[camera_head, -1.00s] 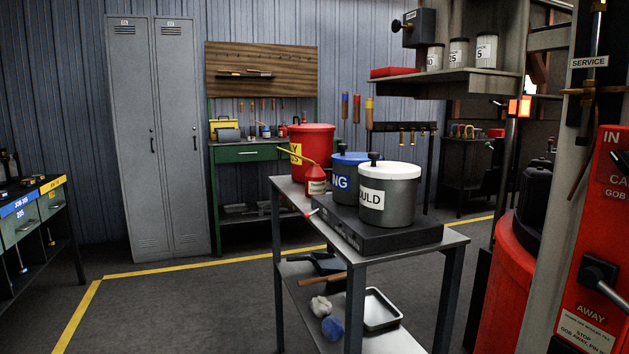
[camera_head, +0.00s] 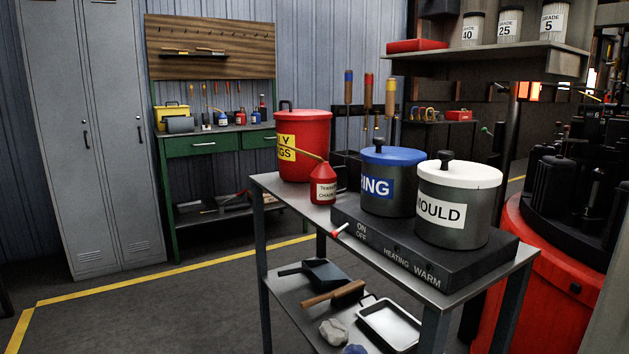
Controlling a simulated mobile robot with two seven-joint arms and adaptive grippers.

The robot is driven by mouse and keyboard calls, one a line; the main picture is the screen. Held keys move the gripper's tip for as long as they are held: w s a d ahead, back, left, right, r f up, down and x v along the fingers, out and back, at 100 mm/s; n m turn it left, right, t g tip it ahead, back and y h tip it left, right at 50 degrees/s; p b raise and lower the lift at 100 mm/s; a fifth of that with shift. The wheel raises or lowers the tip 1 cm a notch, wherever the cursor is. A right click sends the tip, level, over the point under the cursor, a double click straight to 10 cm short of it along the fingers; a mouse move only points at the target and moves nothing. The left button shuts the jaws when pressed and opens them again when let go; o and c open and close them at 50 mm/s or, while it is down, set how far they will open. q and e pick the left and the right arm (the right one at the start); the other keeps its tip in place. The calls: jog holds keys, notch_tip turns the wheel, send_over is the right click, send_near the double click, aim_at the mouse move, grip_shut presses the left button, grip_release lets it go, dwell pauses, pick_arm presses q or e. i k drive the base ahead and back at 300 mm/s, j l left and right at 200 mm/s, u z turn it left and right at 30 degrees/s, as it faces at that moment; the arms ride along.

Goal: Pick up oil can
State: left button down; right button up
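The oil can (camera_head: 323,186) is small and red, with a white label and a long thin yellow spout that points up and to the left. It stands upright on the top of the metal cart (camera_head: 283,186), at its left part, in front of a large red lidded bin (camera_head: 306,150). The can's spout crosses in front of the bin's yellow label. Neither of my grippers shows in the head view.
Right of the can, a black heating plate (camera_head: 430,258) carries a blue-lidded pot (camera_head: 388,185) and a white-lidded pot (camera_head: 460,208). A pan (camera_head: 390,325) and tools lie on the lower shelf. A red machine (camera_head: 540,285) stands at right. The floor at left is clear.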

aim_at(324, 179)
jog(key=i+j+z, duration=0.1)
jog(key=j, duration=0.25)
jog(key=i+j, duration=0.3)
jog(key=i+j+z, duration=0.15)
jog(key=j, duration=0.3)
